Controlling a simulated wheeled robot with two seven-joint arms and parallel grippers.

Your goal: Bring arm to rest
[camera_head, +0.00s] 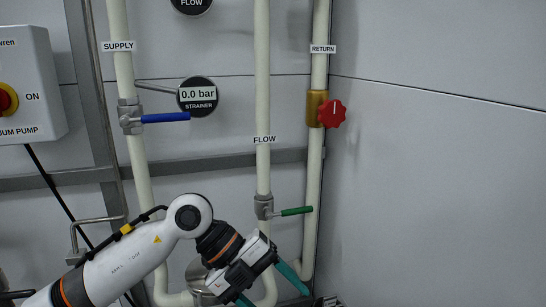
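My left arm (130,262) comes in from the lower left, white with black and orange bands. Its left gripper (273,290) is at the bottom centre, in front of the lower pipes and below the green-handled valve. Its two teal fingers are spread apart, with nothing seen between them; the lower finger runs to the picture's bottom edge.
The supply pipe (117,70) has a blue valve handle (166,117). The flow pipe (262,90) has a green handle (297,211). The return pipe (320,70) has a red knob (332,113). A pump box (35,75) hangs at left. The right wall (440,190) is bare.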

